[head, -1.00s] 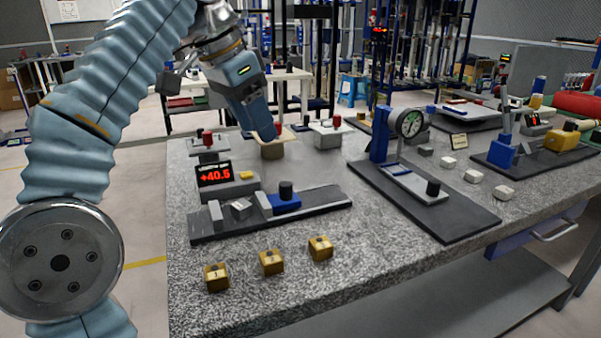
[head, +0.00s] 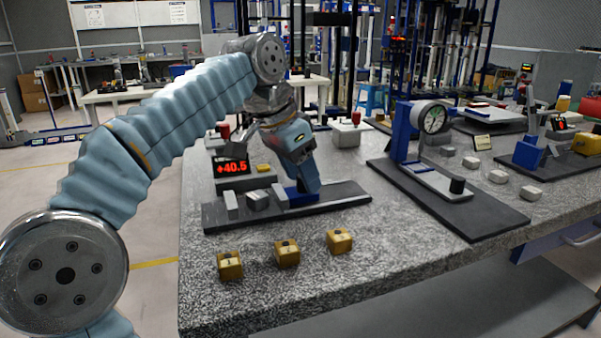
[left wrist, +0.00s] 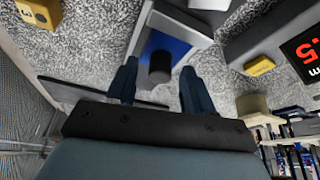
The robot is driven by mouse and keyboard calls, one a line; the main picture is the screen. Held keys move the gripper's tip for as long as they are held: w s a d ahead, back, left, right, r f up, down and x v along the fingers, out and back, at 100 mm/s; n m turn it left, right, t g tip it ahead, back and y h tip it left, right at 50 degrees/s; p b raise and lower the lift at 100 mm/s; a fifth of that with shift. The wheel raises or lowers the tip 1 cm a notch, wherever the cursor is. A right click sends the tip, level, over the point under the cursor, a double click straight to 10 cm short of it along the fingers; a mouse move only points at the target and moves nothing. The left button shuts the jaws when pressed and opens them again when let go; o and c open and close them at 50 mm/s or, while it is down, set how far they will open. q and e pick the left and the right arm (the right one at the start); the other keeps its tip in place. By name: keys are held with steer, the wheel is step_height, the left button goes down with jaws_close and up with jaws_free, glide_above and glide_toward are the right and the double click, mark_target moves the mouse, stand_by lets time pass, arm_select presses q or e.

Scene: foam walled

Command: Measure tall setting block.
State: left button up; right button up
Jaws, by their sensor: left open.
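The bench gauge (head: 222,219) is a dark base with a lit readout (head: 232,168) showing +40.5. A small grey block (head: 258,199) sits on it between an upright grey stop (head: 231,205) and the blue slide (head: 297,200). Three brass numbered blocks stand in front: left (head: 230,265), middle (head: 287,254) and right (head: 339,240). I cannot tell which block is called tall. My left gripper (head: 309,187) points down over the slide and hides its knob in the head view. In the left wrist view, the black knob (left wrist: 160,67) shows between the open fingers (left wrist: 160,90).
A dial gauge stand (head: 402,140) on a black plate is to the right, with three pale small blocks (head: 498,177) beyond. A white box with a red knob (head: 346,133) stands behind. The granite table (head: 400,265) is clear in front of the brass blocks.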

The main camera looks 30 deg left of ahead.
mark_target(287, 192)
arm_select(q)
steer(key=shift+c, duration=0.4)
steer(key=c, duration=0.8)
steer(key=s+a, duration=0.2)
steer(key=s, duration=0.1)
steer(key=shift+a+b, duration=0.3)
steer(key=shift+a, duration=0.1)
steer(key=o, duration=0.9)
steer(key=p+v, duration=0.4)
steer(key=v, duration=1)
steer(key=shift+d, duration=0.1)
